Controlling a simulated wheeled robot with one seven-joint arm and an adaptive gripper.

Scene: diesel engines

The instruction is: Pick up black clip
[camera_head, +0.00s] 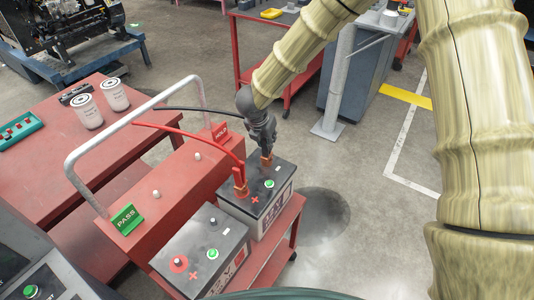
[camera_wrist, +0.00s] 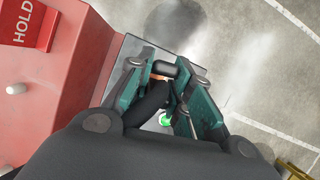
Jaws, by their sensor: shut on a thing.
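My gripper (camera_head: 264,140) points down over the far battery (camera_head: 265,190) on the red cart. In the wrist view its teal fingers (camera_wrist: 163,80) are shut on the black clip (camera_wrist: 150,104), which sits between them. In the head view the gripper mostly hides the clip; its copper-coloured jaws (camera_head: 266,162) show just below the fingertips, at the battery's back edge. I cannot tell whether the jaws touch the terminal. A black cable (camera_head: 195,109) runs left from the gripper area.
A red clip (camera_head: 240,182) with a red cable stands on the same battery, left of my gripper. A second battery (camera_head: 203,250) is nearer. The cart (camera_head: 180,187) has a tall grey handle (camera_head: 130,115), a green PASS sign (camera_head: 126,219) and a red HOLD sign (camera_head: 220,132). Floor to the right is clear.

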